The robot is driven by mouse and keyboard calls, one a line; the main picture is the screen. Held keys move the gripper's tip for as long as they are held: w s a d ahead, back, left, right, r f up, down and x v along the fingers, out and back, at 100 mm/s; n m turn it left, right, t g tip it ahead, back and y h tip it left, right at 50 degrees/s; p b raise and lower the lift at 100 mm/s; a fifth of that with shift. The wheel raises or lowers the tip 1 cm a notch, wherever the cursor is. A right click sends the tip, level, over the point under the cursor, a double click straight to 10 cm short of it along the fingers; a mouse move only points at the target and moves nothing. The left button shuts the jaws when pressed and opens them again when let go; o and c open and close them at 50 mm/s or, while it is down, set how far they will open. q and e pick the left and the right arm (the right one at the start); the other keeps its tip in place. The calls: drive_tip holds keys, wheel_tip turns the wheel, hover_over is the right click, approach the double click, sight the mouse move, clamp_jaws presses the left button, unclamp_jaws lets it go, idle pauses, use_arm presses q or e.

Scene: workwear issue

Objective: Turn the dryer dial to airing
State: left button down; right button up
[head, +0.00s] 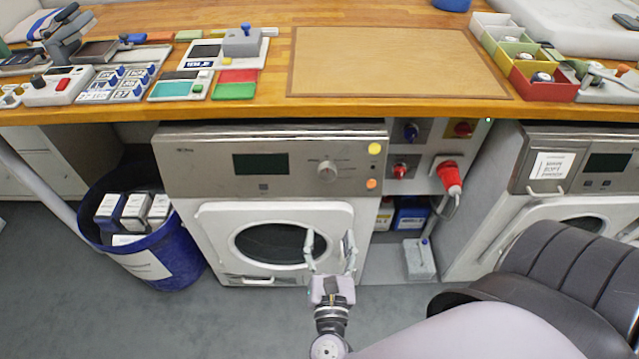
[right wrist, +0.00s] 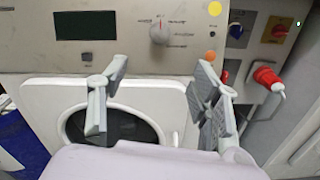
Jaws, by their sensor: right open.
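The dryer (head: 210,165) stands under the wooden counter, with a steel control panel above a white round-windowed door. Its dial (head: 327,171) is a small grey knob on the right half of the panel, with small printed labels around it that I cannot read. In the right wrist view the dial (right wrist: 162,32) sits above and between my fingers. My right gripper (head: 331,240) is open and empty in front of the dryer door, below the dial and apart from it. It also shows in the right wrist view (right wrist: 157,95). My left gripper is not in view.
A dark display (head: 260,164) sits left of the dial; yellow and orange round buttons (head: 375,149) sit right. A red plug (head: 449,178) sticks out further right. The counter edge (head: 300,113) overhangs above. A blue bin (head: 165,250) stands left and a second machine (head: 500,190) right.

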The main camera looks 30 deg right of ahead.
sight(328, 175)
drive_tip(key=x, duration=1.7)
drive_tip(key=shift+w+d, duration=0.1)
drive_tip(key=shift+w, duration=0.1)
drive_tip(key=shift+c, duration=0.6)
drive_tip(key=c, duration=1)
drive_tip(key=shift+c, duration=0.2)
